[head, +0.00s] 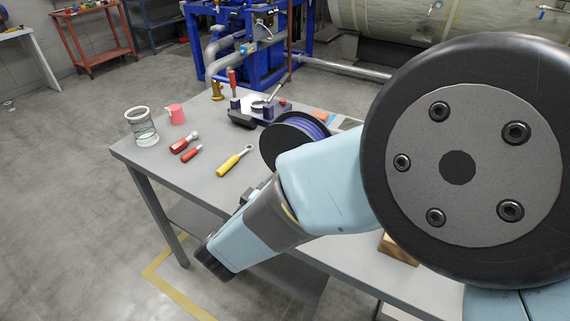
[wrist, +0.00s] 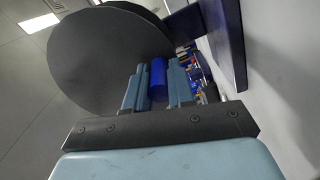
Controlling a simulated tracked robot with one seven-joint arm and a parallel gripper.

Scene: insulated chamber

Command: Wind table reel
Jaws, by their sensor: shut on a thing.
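The table reel (head: 281,143) stands on the grey table, with black round flanges and blue-violet line wound between them. My arm covers its near right part in the head view. In the wrist view a large dark flange (wrist: 80,60) fills the upper left. My gripper (wrist: 152,88) is shut on a small blue cylindrical handle (wrist: 158,75), which sits between the two light-blue fingers. The handle stands close beside the flange. How the handle joins the reel is hidden. The fingertips cannot be made out in the head view.
A wooden block (head: 398,250) lies near the front edge, partly behind my arm.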

